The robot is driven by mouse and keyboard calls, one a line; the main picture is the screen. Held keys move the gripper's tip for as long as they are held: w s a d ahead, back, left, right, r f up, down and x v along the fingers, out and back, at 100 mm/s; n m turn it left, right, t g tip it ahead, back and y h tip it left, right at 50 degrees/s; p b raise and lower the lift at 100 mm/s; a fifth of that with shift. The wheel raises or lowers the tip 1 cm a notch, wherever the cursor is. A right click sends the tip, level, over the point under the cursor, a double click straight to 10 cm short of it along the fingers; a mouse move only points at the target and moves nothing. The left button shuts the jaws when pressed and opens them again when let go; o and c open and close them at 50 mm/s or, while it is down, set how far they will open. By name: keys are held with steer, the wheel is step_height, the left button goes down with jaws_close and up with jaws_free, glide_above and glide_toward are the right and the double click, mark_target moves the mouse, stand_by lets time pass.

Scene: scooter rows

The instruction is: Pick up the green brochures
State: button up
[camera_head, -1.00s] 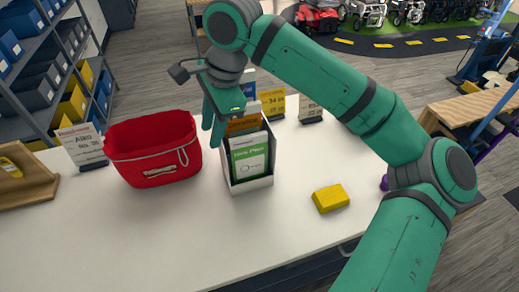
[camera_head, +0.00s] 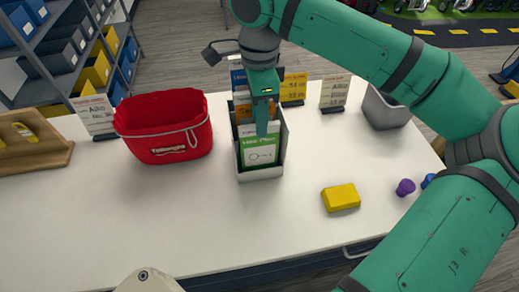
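The green brochures (camera_head: 261,156) stand upright in the front compartment of a white and grey brochure holder (camera_head: 261,174) on the white table. Orange brochures (camera_head: 243,111) and blue brochures (camera_head: 237,78) stand behind them. My gripper (camera_head: 263,122) points down over the holder, with a finger in front of the orange and green brochures' upper part. Only one finger shows clearly, so its opening is hidden, and I cannot tell whether it touches the brochures.
A red basket (camera_head: 165,143) stands left of the holder. A yellow block (camera_head: 341,197), a purple object (camera_head: 405,187) and a grey bin (camera_head: 384,112) lie to the right. Price signs (camera_head: 334,93) stand behind. The front of the table (camera_head: 230,225) is clear.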

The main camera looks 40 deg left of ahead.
glide_above(259, 151)
steer(key=shift+w+a+f, duration=0.15)
steer(key=shift+f, duration=1.2)
steer(key=shift+w+a+f, duration=0.1)
steer(key=shift+w+f, duration=0.05)
steer(key=shift+f, duration=1.15)
jaws_close()
